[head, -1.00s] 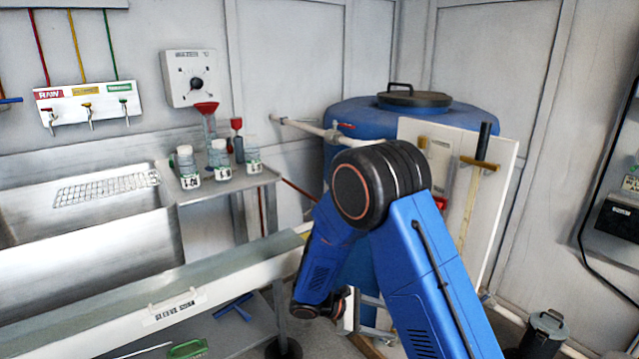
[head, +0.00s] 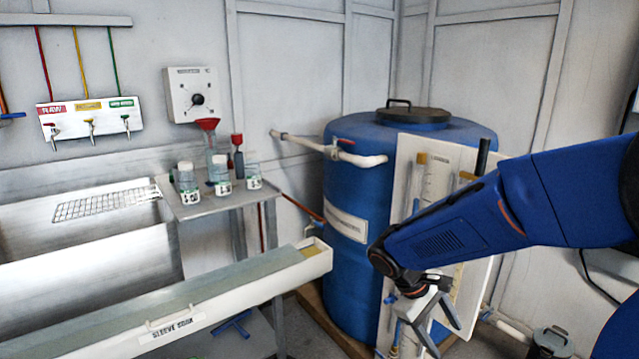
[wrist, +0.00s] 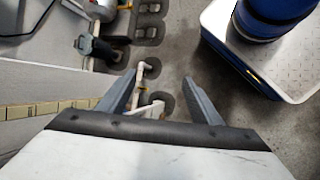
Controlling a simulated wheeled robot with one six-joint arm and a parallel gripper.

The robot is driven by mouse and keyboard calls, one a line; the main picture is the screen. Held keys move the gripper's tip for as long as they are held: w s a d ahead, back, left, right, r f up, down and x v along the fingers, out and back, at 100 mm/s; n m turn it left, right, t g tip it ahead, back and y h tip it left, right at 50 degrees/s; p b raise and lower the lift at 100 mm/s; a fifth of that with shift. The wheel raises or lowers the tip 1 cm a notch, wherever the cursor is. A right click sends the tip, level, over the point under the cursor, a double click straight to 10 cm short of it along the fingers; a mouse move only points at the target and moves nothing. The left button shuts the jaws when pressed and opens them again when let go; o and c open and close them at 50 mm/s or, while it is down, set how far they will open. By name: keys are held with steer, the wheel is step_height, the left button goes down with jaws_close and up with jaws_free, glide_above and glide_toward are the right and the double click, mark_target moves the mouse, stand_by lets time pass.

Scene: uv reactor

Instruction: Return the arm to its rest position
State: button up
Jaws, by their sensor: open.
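My arm reaches in from the right in the head view, with its blue forearm slanting down to the left. My gripper (head: 440,333) hangs at its end, in front of the white board (head: 408,165) and the blue tank (head: 350,210). In the wrist view my gripper (wrist: 158,90) has its two grey fingers spread apart, with nothing between them. Floor and white pipe fittings (wrist: 142,82) show below and beyond the fingers. Part of the board and the tank's lower right are hidden behind my arm.
A long sleeve soak trough (head: 200,305) crosses the lower left. A steel side table (head: 218,200) holds several bottles and a red funnel (head: 207,124). A dark lidded canister (head: 549,343) stands on the floor at lower right. The wall stretch above the tank is clear.

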steer(key=s+r+m+t+y, duration=0.3)
steer(key=s+r, duration=0.1)
steer(key=s, duration=0.4)
steer(key=s+r+m+t+y, duration=0.3)
steer(key=s+r, duration=0.2)
steer(key=s, duration=0.3)
steer(key=shift+s+d+r+m, duration=0.2)
steer(key=shift+s+d+m, duration=0.05)
steer(key=shift+m, duration=0.15)
stand_by(0.4)
